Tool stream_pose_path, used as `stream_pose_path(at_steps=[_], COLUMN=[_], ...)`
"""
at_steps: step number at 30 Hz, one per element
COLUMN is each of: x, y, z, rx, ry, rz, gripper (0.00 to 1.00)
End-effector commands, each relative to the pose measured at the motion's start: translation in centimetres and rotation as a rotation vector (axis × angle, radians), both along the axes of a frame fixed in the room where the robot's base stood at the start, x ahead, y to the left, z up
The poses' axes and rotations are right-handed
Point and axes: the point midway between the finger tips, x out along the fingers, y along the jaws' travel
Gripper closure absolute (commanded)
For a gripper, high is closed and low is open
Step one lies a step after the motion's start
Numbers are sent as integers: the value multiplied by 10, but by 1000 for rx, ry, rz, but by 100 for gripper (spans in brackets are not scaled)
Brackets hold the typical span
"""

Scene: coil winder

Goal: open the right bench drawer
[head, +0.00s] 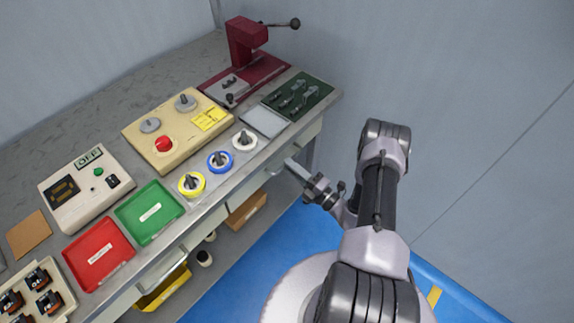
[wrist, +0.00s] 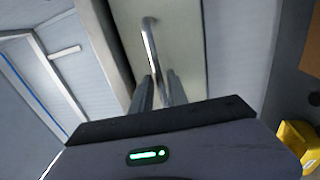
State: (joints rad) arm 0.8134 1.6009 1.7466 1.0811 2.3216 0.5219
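The right bench drawer shows a pale front (wrist: 184,40) in the wrist view, with a slim metal bar handle (wrist: 149,42) on it. In the head view this drawer front (head: 254,180) is under the bench top, near its right end, and looks flush with the bench. My gripper (wrist: 161,78) is at the handle, its two dark fingers on either side of the bar's near part. I cannot tell whether they press on the bar or leave a small gap. In the head view my gripper (head: 291,165) reaches the bench front from the right.
The bench top (head: 130,108) carries a red press (head: 245,40), a beige panel (head: 178,130), colored spools, and red and green trays. Below are a brown box (head: 246,209) and a yellow bin (head: 163,290). The blue floor (head: 250,265) in front is open.

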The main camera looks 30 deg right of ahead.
Motion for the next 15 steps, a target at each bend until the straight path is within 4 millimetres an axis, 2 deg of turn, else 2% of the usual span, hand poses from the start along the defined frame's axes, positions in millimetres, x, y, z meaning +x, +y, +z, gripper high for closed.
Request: stream_pose_path(at_steps=[6, 14, 15], x=[18, 19, 19], y=[6, 7, 7], z=[3, 4, 4], rx=[0, 1, 0], ry=[-1, -1, -1], rz=[1, -1, 0], gripper=[80, 80, 84])
